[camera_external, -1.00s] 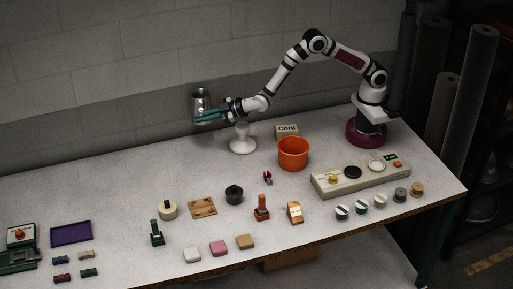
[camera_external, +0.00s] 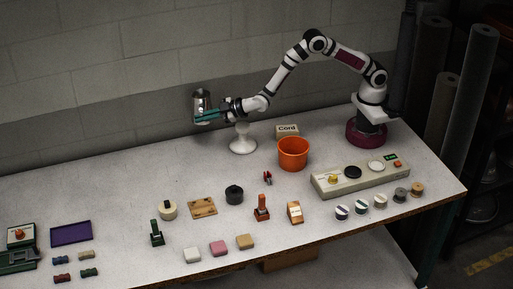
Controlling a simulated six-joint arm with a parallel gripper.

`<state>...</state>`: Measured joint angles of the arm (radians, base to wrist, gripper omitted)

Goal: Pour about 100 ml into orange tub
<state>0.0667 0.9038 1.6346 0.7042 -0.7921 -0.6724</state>
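The orange tub (camera_external: 293,155) stands upright on the table, right of centre and in front of a box labelled "Cord". My gripper (camera_external: 207,117) has green fingers and is closed around a shiny metal cup (camera_external: 201,99). The cup is held in the air near the back edge of the table, left of the tub and well apart from it. It looks upright. What is inside the cup cannot be seen, and the inside bottom of the tub is hidden.
A white stand (camera_external: 242,140) is just below and right of my gripper. The "Cord" box (camera_external: 288,130) sits behind the tub. A control panel (camera_external: 360,175) lies to the right. Stamps, blocks and a black pot (camera_external: 234,194) stand in front. The back left of the table is clear.

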